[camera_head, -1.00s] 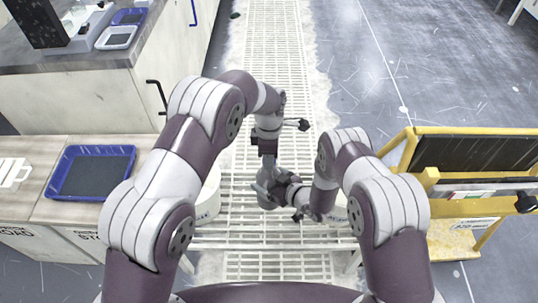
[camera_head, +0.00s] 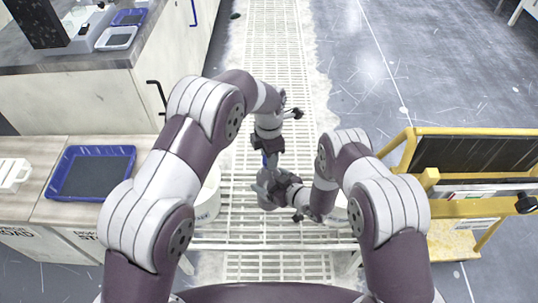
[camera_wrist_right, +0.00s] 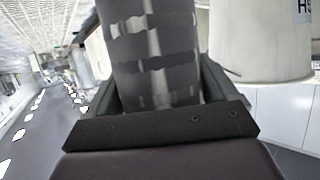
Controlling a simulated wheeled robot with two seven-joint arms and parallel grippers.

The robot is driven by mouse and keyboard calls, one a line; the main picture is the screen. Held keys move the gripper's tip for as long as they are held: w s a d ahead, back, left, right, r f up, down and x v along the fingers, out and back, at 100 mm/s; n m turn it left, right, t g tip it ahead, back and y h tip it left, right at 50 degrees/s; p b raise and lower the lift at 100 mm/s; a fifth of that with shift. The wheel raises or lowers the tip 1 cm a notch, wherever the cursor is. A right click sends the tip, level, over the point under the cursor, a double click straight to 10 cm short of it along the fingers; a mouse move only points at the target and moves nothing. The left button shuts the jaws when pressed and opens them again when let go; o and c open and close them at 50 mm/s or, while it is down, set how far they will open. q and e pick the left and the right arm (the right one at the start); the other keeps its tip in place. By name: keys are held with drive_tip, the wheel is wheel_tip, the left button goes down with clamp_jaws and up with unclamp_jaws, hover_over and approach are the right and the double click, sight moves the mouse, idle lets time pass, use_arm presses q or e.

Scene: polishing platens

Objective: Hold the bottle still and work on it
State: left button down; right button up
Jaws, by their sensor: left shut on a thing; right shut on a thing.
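The bottle (camera_wrist_right: 152,50) shows in the right wrist view as a dark grey cylinder with lighter patches, standing between the fingers of my right gripper (camera_wrist_right: 158,95). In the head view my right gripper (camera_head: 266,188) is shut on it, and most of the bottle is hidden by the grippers. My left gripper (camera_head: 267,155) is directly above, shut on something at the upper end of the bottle. A small blue patch shows at its fingers; I cannot tell which part it belongs to.
A white grated platform (camera_head: 235,235) lies below. White tubs stand either side, one at the left (camera_head: 208,203). A blue tray (camera_head: 91,196) sits on the left counter. A yellow-framed stand (camera_head: 470,208) is at the right.

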use_arm(q)
drive_tip(key=shift+r, duration=0.9)
drive_tip(key=shift+r, duration=0.1)
